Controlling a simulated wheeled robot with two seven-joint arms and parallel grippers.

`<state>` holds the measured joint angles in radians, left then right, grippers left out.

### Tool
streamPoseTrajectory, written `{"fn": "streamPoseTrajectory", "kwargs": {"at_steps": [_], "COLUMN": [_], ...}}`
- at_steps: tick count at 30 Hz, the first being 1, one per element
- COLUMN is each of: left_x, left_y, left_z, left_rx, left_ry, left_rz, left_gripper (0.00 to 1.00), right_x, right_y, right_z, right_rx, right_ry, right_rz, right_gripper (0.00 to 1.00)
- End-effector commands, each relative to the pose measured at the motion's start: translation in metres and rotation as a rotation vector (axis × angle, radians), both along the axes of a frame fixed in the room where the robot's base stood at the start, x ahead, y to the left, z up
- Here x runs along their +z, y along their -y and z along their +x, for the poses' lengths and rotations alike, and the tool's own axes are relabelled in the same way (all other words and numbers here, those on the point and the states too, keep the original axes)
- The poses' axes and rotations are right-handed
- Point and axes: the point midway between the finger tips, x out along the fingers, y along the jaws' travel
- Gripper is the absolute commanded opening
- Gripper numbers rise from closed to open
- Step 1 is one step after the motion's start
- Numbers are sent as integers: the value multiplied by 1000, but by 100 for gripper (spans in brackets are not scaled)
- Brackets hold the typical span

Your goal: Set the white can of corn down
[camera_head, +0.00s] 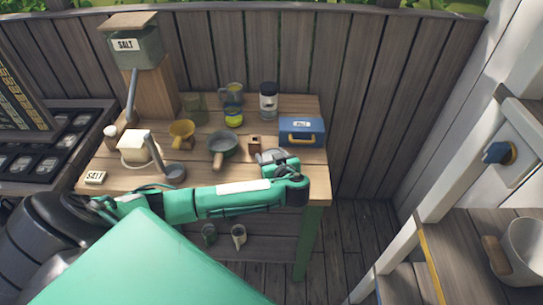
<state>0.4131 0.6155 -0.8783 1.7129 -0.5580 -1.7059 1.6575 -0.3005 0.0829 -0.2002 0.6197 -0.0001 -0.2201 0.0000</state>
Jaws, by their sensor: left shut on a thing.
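My left arm reaches in from the left, low across the front of the wooden table (205,186). My left gripper (272,157) is at the table's front right. It is shut on a small pale thing, which fits the white can of corn; the hand hides most of it and no label can be read. I cannot tell whether it touches the tabletop. My right gripper is not in view.
A blue box (301,131) stands just behind the gripper, and a small brown block (255,144) is close to its left.

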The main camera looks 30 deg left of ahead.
Motion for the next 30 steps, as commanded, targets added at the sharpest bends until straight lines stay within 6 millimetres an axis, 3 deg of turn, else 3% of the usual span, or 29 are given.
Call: {"fn": "streamPoseTrajectory", "kwargs": {"at_steps": [2,3,6,17,20,30], "left_x": [-4,-3,-2,3,1,23], "left_y": [0,0,0,0,12,69], "left_z": [0,0,0,0,-8,-48], "left_rx": [0,0,0,0,-3,-4], "left_ry": [1,0,0,1,0,1], "left_rz": [-1,0,0,1,-4,-6], "left_gripper": [26,67,83,83,83,83], "right_x": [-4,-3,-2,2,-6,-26], "right_y": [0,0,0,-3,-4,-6], "right_z": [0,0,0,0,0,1], "right_rx": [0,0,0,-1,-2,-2], "right_ry": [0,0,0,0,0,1], "right_rz": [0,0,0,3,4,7], "right_gripper": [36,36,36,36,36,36]}}
